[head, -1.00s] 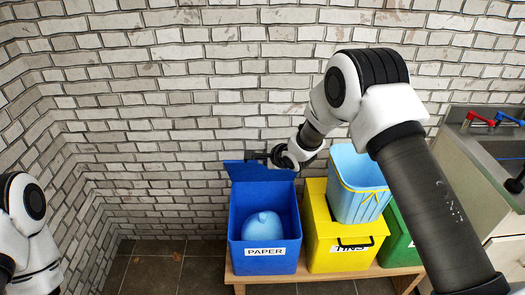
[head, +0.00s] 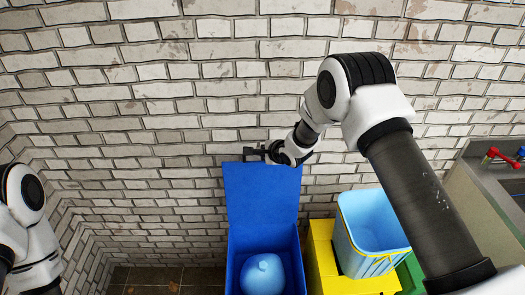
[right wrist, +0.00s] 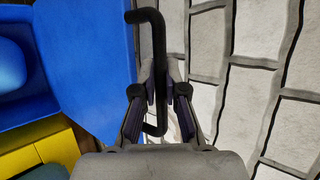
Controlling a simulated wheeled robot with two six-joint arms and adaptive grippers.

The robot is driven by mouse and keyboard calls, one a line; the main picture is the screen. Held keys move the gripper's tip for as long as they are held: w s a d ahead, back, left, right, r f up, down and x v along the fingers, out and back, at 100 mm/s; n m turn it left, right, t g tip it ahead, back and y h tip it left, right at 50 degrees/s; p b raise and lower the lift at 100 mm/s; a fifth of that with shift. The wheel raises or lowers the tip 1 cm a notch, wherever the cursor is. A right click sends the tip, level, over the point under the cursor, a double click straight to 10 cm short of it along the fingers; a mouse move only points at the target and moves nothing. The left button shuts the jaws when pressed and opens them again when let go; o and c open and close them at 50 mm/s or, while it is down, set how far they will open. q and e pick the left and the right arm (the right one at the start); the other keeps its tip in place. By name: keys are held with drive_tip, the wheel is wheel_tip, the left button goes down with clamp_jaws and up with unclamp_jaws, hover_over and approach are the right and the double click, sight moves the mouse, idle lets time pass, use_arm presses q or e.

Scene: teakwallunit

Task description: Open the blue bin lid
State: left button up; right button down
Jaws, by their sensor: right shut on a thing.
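The blue bin (head: 235,270) stands low in the middle of the head view, its mouth open. Its lid (head: 262,195) is swung up, standing roughly upright at the back in front of the brick wall. The lid also shows in the right wrist view (right wrist: 85,70). My right gripper (head: 256,154) is at the lid's top edge. In the right wrist view its fingers (right wrist: 159,88) are closed on the black lid handle (right wrist: 153,18). My left arm shows at the left edge, but its gripper is out of the picture.
A light blue round object (head: 262,274) lies inside the blue bin. A yellow bin (head: 323,260) stands to its right with a light blue basket (head: 370,235) on it. A green bin is partly hidden beyond. A sink counter (head: 480,170) is at the right edge.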

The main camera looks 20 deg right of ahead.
drive_tip(key=shift+w+r, duration=0.1)
drive_tip(key=shift+r, duration=0.05)
drive_tip(key=c, duration=1.4)
unclamp_jaws()
drive_tip(key=shift+c, duration=0.2)
drive_tip(key=shift+o, duration=1.2)
drive_tip(key=shift+w, duration=0.1)
use_arm(q)
drive_tip(key=shift+w, duration=0.2)
use_arm(e)
drive_tip(key=v, duration=1.1)
drive_tip(key=shift+s, duration=0.2)
drive_tip(key=shift+d+r, duration=0.1)
drive_tip(key=shift+d, duration=0.05)
